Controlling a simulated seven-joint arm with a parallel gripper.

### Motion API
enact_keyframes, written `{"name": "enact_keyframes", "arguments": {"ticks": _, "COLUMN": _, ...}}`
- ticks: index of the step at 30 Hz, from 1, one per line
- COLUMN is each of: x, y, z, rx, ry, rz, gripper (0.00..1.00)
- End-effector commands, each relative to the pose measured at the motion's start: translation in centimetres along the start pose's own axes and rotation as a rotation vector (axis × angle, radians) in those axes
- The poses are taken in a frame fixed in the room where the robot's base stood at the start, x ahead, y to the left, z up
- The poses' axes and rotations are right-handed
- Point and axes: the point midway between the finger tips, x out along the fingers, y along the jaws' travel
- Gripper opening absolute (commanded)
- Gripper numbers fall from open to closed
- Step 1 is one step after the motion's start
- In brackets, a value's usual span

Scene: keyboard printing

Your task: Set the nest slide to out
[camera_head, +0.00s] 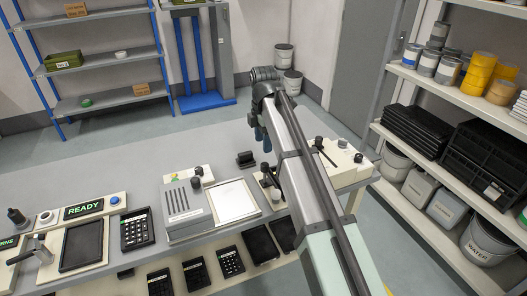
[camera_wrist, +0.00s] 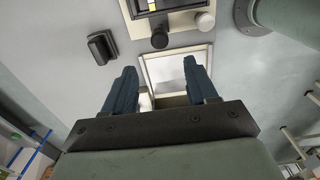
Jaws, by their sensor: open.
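A pale framed plate (camera_head: 233,201), which may be the nest, lies on the bench beside a grey louvred box (camera_head: 187,208) in the head view. I cannot tell for certain which part is the nest slide, or its position. A pale framed panel (camera_wrist: 176,66) shows beyond and between my fingers in the wrist view. A round black knob (camera_wrist: 160,40) and a pale knob (camera_wrist: 205,21) are beyond it. My gripper (camera_wrist: 160,67) has its blue fingers wide apart, with nothing between them. In the head view my gripper (camera_head: 260,134) is above the bench's far side, partly hidden by my arm.
A small black block (camera_head: 245,159) lies on the bench; it also shows in the wrist view (camera_wrist: 102,47). A keypad (camera_head: 136,230), a dark tray (camera_head: 82,245) and a READY sign (camera_head: 84,209) are at left. Loaded shelves (camera_head: 440,90) flank the right.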

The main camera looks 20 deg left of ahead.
Motion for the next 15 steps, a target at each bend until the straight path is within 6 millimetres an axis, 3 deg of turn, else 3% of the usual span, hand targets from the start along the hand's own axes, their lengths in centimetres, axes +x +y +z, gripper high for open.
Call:
{"name": "enact_keyframes", "arguments": {"ticks": 6, "x": -2.5, "y": 0.1, "z": 0.0, "rx": 0.000, "ry": 0.000, "rz": 0.001, "gripper": 0.57}}
{"name": "enact_keyframes", "arguments": {"ticks": 15, "x": -3.2, "y": 0.0, "z": 0.0, "rx": 0.000, "ry": 0.000, "rz": -0.001, "gripper": 0.57}}
